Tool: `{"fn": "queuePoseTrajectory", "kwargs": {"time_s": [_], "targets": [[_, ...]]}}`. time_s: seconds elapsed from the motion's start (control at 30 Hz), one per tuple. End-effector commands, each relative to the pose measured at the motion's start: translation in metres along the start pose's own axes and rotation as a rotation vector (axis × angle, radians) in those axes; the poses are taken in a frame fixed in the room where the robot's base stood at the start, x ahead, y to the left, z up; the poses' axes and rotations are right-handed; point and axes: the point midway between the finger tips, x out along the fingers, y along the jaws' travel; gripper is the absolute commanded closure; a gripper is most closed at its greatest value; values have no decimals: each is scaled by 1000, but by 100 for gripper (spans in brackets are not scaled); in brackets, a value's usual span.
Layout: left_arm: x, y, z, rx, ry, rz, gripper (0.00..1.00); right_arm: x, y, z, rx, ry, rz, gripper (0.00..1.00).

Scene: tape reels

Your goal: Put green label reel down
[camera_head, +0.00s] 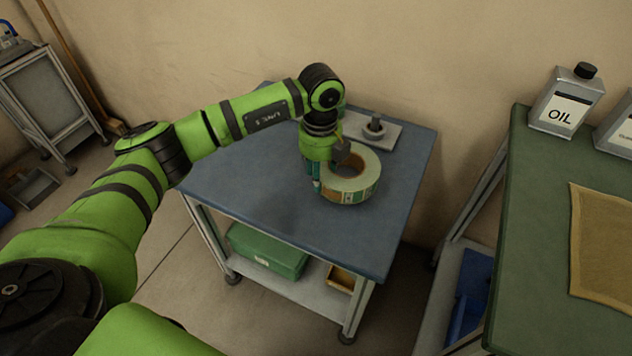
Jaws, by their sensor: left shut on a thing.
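The green label reel (364,184) is a wide roll with a pale top face, an open middle and a green and tan printed side. It is over the blue top of a small cart (280,205), hole facing up. My left gripper (343,156) points down at the reel's left side and is shut on its wall. I cannot tell whether the reel's underside touches the cart top. The arm hides part of the reel's far left side. My right gripper is out of the picture.
A grey plate with a dark upright post (375,127) is on the cart behind the reel. The cart top is clear in front and to the left. A green box (268,250) is on the lower shelf. A green bench (545,200) with an oil can (566,101) is at right.

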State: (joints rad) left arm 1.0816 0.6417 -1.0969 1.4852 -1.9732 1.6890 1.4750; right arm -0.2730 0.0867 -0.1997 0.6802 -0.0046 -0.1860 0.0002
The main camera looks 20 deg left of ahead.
Motion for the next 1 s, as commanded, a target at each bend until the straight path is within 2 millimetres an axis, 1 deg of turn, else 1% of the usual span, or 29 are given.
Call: {"fn": "queuePoseTrajectory", "kwargs": {"time_s": [0.07, 0.17, 0.27, 0.4, 0.47, 0.8, 0.83, 0.87, 1.0], "targets": [[1, 5, 1, 1, -1, -4, 100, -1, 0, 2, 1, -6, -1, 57], [6, 7, 1, 2, -1, -4, 100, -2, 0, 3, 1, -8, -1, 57], [16, 7, 1, 1, 1, -2, 100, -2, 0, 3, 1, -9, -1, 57], [36, 7, 0, 1, 1, -1, 100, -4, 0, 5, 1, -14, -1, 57], [42, 6, 1, 1, 1, -3, 100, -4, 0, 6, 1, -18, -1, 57], [45, 6, 1, 2, -1, -3, 100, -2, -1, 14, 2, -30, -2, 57], [46, 7, 1, 2, 0, 0, 44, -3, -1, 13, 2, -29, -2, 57], [46, 7, 1, 2, 0, 0, 32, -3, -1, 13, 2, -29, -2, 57], [46, 7, 1, 2, 0, 0, 32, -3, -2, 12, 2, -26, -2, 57]]}}
